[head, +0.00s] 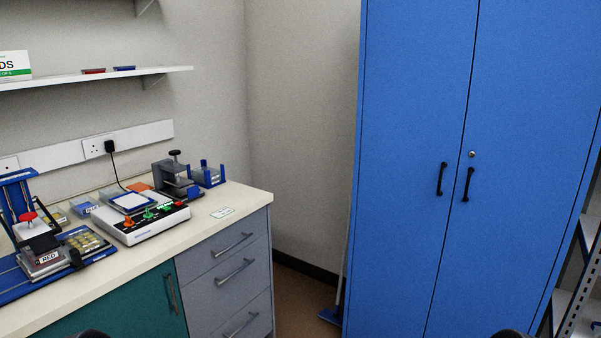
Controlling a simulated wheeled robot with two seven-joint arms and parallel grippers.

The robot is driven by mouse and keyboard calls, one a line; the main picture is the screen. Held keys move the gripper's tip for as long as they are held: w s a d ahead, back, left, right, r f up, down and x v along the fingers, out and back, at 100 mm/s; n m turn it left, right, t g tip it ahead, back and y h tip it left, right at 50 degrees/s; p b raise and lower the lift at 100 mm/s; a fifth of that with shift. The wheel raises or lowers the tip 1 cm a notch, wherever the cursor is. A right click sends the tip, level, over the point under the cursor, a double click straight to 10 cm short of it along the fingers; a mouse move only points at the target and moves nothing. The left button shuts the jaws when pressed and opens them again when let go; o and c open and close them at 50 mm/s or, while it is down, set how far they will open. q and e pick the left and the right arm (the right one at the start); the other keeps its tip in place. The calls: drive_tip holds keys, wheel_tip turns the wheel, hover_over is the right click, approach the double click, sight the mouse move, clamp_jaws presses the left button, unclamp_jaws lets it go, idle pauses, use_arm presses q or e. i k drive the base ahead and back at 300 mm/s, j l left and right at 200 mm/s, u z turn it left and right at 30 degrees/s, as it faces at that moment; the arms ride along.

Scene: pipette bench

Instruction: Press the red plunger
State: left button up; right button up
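The red plunger (28,217) is a round red knob at the left of the head view. It stands upright on a blue-framed device (17,184) on the bench, above a grey block with a label reading RED (48,258). No gripper is near it. Neither of my grippers can be made out; only small dark rounded shapes, apparently parts of my arms, show at the bottom edge on the left and right.
A white console (140,226) with orange, green and red knobs stands right of the device. A grey clamp-like device (175,180) and a blue rack (208,175) stand behind it. A blue cabinet (420,120) fills the right.

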sight(28, 217)
drive_tip(key=j+u, duration=0.15)
drive_tip(key=u, duration=1.2)
